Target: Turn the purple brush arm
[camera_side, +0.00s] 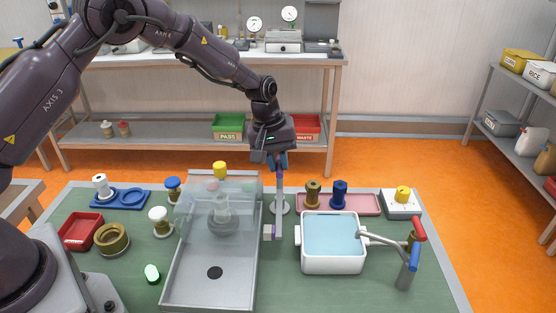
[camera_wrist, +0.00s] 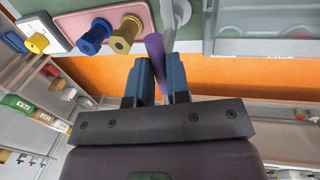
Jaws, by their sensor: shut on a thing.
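My gripper (camera_side: 278,163) points down over the table, right of the clear-covered grey tray. Its blue fingers are shut on the purple brush arm, whose purple rod (camera_wrist: 155,55) shows between the fingertips (camera_wrist: 162,78) in the wrist view. In the side view, only a small purple part of the brush arm (camera_side: 281,175) shows just below the fingers, at the top of a pale upright post (camera_side: 279,205). A small block with a pale lilac face (camera_side: 269,232) sits low beside the post, at the tray's right edge.
A clear hood (camera_side: 230,190) covers the back of the grey tray (camera_side: 208,290). A white basin (camera_side: 333,262) of water with a red-and-blue tap (camera_side: 412,252) stands to the right. Behind it, brass (camera_side: 313,191) and blue (camera_side: 339,194) fittings stand on a pink tray (camera_side: 366,203).

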